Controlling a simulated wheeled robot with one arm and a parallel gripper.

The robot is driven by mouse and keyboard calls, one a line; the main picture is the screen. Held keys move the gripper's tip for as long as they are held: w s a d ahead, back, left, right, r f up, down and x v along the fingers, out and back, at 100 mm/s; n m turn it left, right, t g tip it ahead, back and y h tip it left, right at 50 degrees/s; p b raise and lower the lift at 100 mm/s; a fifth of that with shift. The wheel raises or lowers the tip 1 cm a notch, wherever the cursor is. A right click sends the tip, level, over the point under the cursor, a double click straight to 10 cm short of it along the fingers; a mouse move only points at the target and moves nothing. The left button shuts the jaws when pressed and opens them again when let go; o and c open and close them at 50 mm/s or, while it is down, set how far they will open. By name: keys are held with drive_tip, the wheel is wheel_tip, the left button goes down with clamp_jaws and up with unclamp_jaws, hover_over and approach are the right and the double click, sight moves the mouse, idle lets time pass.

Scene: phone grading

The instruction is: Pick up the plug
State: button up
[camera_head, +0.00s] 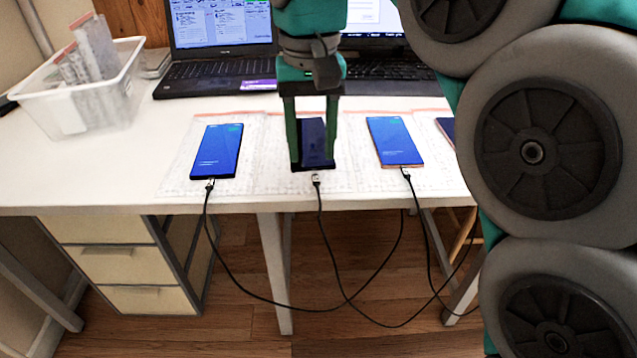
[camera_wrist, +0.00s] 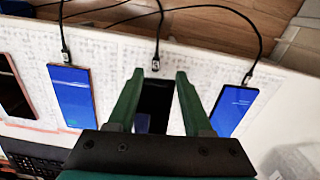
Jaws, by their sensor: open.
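A small metal plug (camera_head: 316,179) on a black cable lies at the table's front edge, just off the near end of the middle dark-screened phone (camera_head: 314,135). A small gap seems to part them. The plug also shows in the wrist view (camera_wrist: 156,64), just beyond my fingertips. My gripper (camera_head: 312,163) points down over the middle phone, its fingers open on either side of it and empty. Two other plugs, left (camera_head: 210,184) and right (camera_head: 405,173), meet the near ends of the blue-lit left phone (camera_head: 217,150) and right phone (camera_head: 395,141).
A white bin (camera_head: 105,95) with wrapped packs stands at the table's left. Two laptops, left (camera_head: 222,70) and right (camera_head: 385,70), stand behind the phones. Cables hang in loops below the table's front edge.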

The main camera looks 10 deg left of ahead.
sight(317, 184)
drive_tip(key=shift+s+d+f+p, duration=0.1)
drive_tip(key=shift+d+f+p, duration=0.1)
drive_tip(key=shift+f, duration=0.9)
drive_tip(key=shift+s+d+f+p, duration=0.1)
drive_tip(key=shift+d+f, duration=0.1)
drive_tip(key=shift+f, duration=1.1)
drive_tip(key=shift+f, duration=0.25)
clamp_jaws()
